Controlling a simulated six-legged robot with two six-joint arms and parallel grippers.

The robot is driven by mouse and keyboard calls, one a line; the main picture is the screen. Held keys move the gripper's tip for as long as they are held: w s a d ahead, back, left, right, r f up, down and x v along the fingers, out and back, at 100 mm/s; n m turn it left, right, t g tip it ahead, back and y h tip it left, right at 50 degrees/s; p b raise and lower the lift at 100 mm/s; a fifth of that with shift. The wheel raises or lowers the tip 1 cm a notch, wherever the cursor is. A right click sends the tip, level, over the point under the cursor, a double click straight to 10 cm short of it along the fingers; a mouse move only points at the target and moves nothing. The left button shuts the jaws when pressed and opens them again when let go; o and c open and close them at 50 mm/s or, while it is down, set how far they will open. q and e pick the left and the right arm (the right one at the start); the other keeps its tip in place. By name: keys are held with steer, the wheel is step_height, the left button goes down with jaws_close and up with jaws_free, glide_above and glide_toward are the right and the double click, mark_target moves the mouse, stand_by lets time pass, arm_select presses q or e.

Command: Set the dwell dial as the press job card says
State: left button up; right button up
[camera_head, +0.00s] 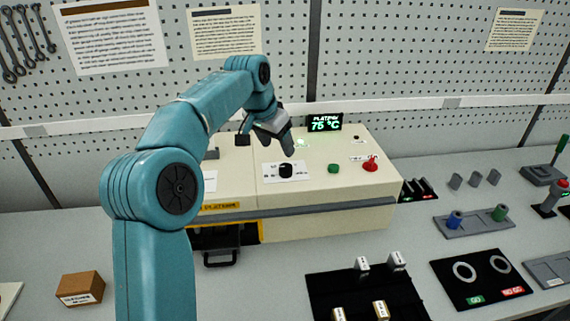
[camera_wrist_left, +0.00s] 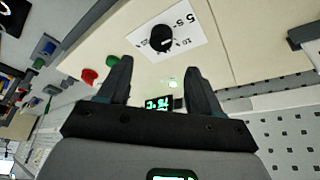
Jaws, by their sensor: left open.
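A black dial (camera_head: 286,171) sits on a white scale plate on the sloped top of the cream press (camera_head: 330,190). The wrist view shows the dial (camera_wrist_left: 162,38) with a light pointer mark; the scale reads partly "5 s" and "10", the rest is too small. My left gripper (camera_head: 289,150) is open and empty, above and behind the dial, apart from it. Its two dark fingers (camera_wrist_left: 157,68) point toward the panel. Printed cards hang on the pegboard: a large one (camera_head: 112,38), a middle one (camera_head: 225,32) and a right one (camera_head: 514,31). Their text is unreadable. My right gripper is out of view.
A display (camera_head: 325,124) reads "PLATEN 75 °C". A green button (camera_head: 333,168) and red mushroom button (camera_head: 371,164) stand right of the dial. A small brown box (camera_head: 80,288) is at front left. Black mats with parts lie at front right.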

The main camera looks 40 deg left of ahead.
mark_target(286, 166)
arm_select(q)
steer(key=x, duration=0.8)
steer(key=shift+w+f+p, duration=0.15)
steer(key=shift+f+p, duration=0.2)
steer(key=shift+f, duration=0.2)
steer(key=shift+a, duration=0.1)
steer(key=shift+c, duration=0.3)
steer(key=c, duration=1)
